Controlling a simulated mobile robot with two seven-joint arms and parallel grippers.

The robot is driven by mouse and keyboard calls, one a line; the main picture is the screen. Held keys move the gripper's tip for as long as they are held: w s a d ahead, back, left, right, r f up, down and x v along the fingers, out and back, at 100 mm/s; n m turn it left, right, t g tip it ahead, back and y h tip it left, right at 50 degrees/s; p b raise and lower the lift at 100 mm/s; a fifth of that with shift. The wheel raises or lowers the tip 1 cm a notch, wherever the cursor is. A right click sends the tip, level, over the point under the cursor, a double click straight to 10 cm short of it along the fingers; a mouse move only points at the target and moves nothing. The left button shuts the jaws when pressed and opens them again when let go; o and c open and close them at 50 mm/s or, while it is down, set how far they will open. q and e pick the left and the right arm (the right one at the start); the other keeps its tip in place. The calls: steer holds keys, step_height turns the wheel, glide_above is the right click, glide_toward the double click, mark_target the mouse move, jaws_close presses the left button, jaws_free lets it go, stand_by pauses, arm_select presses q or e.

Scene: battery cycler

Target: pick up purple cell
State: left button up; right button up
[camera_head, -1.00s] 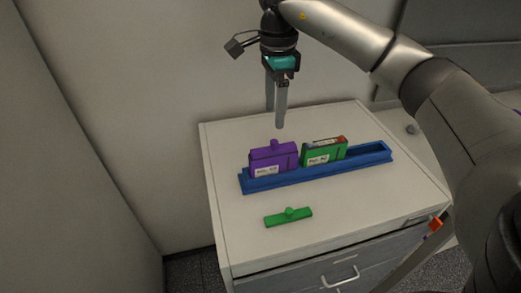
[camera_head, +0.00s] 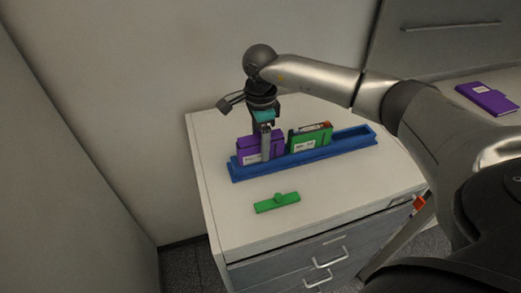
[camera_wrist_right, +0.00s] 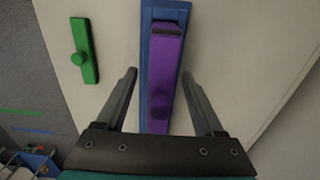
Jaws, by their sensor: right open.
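The purple cell (camera_head: 247,154) stands upright in the left end of the blue tray (camera_head: 300,160). My right gripper (camera_head: 264,150) is open, pointing down at the cell, with one finger in front of its near face. In the right wrist view, the purple cell (camera_wrist_right: 166,60) with its round knob lies between the two spread fingers of the right gripper (camera_wrist_right: 160,74). A gap shows on both sides, so the fingers do not grip it. My left gripper is not in view.
A green cell (camera_head: 310,137) stands beside the purple one in the tray, whose right end is empty. A small green knobbed piece (camera_head: 277,203) lies in front on the cabinet top (camera_head: 330,195). Another purple item (camera_head: 488,98) lies on a surface at far right.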

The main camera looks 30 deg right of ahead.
steer(key=shift+f, duration=0.9)
steer(key=shift+c, duration=0.2)
steer(key=shift+r, duration=0.1)
jaws_close()
steer(key=shift+w, duration=0.1)
